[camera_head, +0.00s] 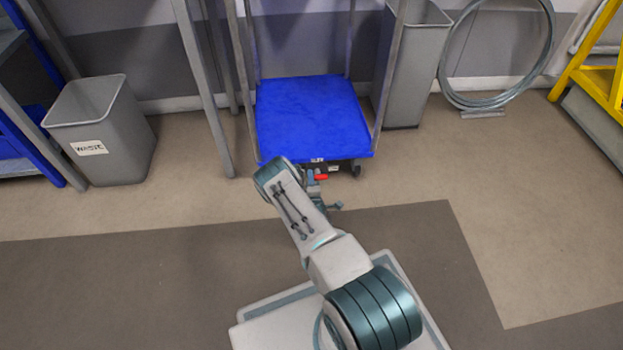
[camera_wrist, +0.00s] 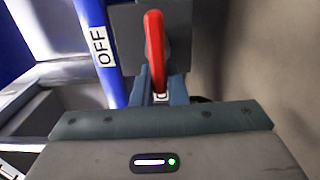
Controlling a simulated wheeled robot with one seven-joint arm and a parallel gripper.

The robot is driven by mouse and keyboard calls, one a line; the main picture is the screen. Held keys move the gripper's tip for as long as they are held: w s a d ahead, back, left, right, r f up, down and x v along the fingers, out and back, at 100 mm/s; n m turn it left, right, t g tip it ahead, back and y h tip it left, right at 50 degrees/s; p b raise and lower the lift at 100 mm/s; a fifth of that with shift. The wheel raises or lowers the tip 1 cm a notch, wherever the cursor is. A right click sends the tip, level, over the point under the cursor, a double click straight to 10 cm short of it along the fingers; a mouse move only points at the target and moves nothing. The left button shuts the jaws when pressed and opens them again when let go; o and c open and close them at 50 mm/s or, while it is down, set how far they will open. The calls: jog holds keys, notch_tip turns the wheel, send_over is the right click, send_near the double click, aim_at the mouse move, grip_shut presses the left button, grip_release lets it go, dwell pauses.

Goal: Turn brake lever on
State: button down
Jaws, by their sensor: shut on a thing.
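The red brake lever (camera_head: 321,177) shows at the front lower edge of the blue cart (camera_head: 312,115), just beyond the end of my arm. In the wrist view the lever (camera_wrist: 154,42) is a curved red bar in front of a grey block. My gripper (camera_wrist: 160,92) has its two fingers close together around the near end of the lever, shut on it. A white label reading OFF (camera_wrist: 103,47) sits on a blue bar left of the lever. In the head view my gripper (camera_head: 314,178) is small and partly hidden by my arm.
A grey waste bin (camera_head: 120,130) stands left, and another grey bin (camera_head: 415,70) stands behind the cart on the right. A hoop (camera_head: 546,60) leans by the wall. Yellow steps (camera_head: 598,80) are at far right. Floor in front of the cart is clear.

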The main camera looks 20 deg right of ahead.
jog(key=shift+s+d, duration=0.15)
jog(key=shift+d, duration=0.1)
jog(key=c, duration=1.4)
grip_release()
jog(key=shift+c, duration=0.2)
jog(key=shift+a, duration=0.15)
jog(key=p+v, duration=0.5)
jog(key=v, duration=0.8)
jog(key=shift+s, duration=0.35)
jog(key=shift+a, duration=0.1)
